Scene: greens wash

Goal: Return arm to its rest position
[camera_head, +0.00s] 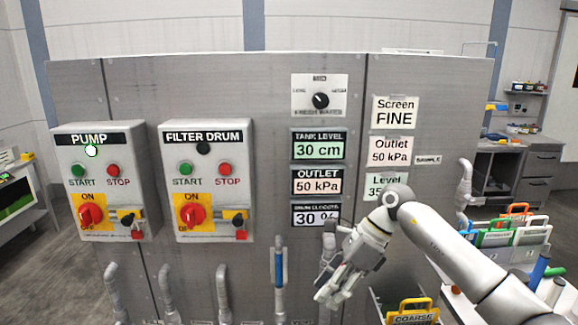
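My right arm (455,250) reaches in from the lower right. My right gripper (332,295) points down and left in front of the grey panel (270,80), below the lowest display in the middle column. Its fingers look apart, with nothing seen between them. Part of a grey pipe (328,245) shows beside the gripper; whether they touch cannot be told. My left gripper is not in view.
A pump box (106,215) and a filter drum box (207,158) are on the panel. Grey pipes and a blue-handled one (280,268) stand along the front. A yellow-handled COARSE item (412,315) and several coloured-handled items (510,233) are at the right.

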